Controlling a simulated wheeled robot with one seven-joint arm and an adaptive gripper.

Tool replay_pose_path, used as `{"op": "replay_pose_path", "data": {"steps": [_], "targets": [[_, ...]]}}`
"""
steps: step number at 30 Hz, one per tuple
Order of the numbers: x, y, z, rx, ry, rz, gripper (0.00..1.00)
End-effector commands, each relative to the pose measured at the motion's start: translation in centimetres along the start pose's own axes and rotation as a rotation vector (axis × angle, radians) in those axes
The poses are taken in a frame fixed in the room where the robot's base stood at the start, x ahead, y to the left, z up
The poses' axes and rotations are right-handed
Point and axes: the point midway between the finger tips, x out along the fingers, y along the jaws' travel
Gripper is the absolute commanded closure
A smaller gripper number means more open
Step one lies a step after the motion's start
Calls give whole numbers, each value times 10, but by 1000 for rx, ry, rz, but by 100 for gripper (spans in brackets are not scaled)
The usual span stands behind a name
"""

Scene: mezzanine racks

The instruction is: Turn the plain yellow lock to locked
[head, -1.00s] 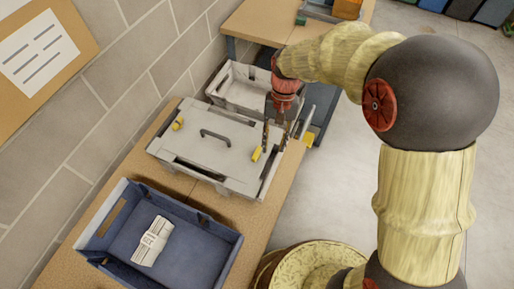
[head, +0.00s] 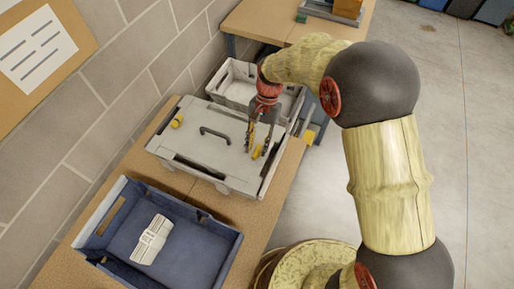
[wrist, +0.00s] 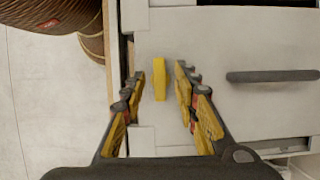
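The grey lidded case (head: 190,148) lies on the wooden bench and has a dark handle (head: 214,135) on its lid. A plain yellow lock (head: 257,151) sits on the lid near its right end, and a second yellow lock (head: 177,121) sits near the left end. My gripper (head: 260,148) is pointed down over the right-hand lock. In the wrist view the yellow lock (wrist: 159,81) shows as an upright bar between the two open fingers of my gripper (wrist: 159,85), apart from both. I cannot tell whether the fingertips reach down to its height.
A blue crate (head: 222,243) holding a white bundle (head: 151,240) stands at the front of the bench. A light grey crate (head: 238,80) stands behind the case. A brick wall (head: 60,150) runs along the left.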

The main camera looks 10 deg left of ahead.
Motion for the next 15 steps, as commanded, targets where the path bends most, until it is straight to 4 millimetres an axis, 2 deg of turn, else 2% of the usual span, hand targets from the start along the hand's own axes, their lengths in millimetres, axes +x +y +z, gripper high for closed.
{"op": "replay_pose_path", "data": {"steps": [4, 12, 15], "targets": [[9, 0, 0, -1, -1, 1, 70], [10, 0, 0, -1, 0, 1, 70], [10, 0, 0, -1, 0, 1, 75]]}}
